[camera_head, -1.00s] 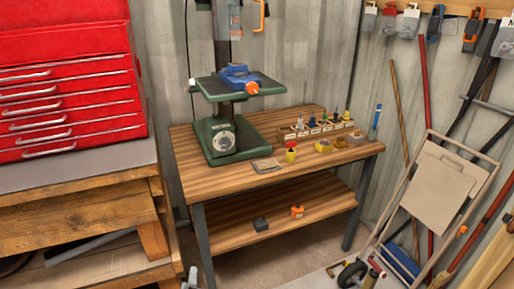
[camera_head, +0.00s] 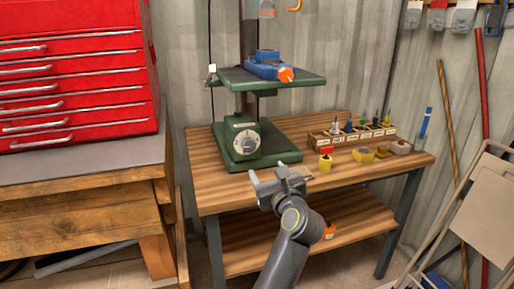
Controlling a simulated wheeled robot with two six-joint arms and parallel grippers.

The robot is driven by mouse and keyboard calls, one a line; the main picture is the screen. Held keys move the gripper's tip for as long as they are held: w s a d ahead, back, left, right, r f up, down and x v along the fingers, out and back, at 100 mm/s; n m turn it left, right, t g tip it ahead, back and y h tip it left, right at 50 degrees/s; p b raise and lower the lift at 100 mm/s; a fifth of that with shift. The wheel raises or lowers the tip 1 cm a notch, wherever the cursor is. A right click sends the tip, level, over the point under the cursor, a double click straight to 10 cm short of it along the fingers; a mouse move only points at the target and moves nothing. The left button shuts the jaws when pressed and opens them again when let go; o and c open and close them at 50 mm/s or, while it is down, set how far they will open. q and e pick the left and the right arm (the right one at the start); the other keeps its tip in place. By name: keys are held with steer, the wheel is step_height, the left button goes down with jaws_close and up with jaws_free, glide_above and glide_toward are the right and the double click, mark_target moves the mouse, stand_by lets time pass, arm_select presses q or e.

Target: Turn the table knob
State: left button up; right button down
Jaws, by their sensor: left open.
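The green drill press (camera_head: 262,152) stands on the wooden workbench. A round pale knob with a dial face (camera_head: 248,142) sits on the front of its base. A blue vise (camera_head: 266,66) with an orange knob (camera_head: 286,75) rests on the press's raised table (camera_head: 230,77). My left gripper (camera_head: 268,181) comes up from the bottom of the head view, in front of the bench's front edge. It is open and empty, below and a little right of the dial knob and apart from it. My right gripper is not in view.
The workbench (camera_head: 215,190) holds a wooden rack of bits (camera_head: 350,135) and several small yellow and red items to the right. A red tool chest (camera_head: 75,85) stands at left on a wooden stand. A folded cart (camera_head: 480,200) leans at right.

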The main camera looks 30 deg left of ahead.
mark_target(250, 145)
arm_select(q)
steer(key=x, duration=1.4)
steer(key=shift+w+a, duration=0.15)
steer(key=shift+a, duration=0.25)
steer(key=shift+w+a, duration=0.4)
steer(key=shift+a, duration=0.1)
steer(key=shift+w+a, duration=0.1)
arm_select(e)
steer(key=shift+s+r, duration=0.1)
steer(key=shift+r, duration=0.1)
arm_select(q)
steer(key=c, duration=1)
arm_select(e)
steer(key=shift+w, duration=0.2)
arm_select(q)
steer(key=shift+o, duration=0.2)
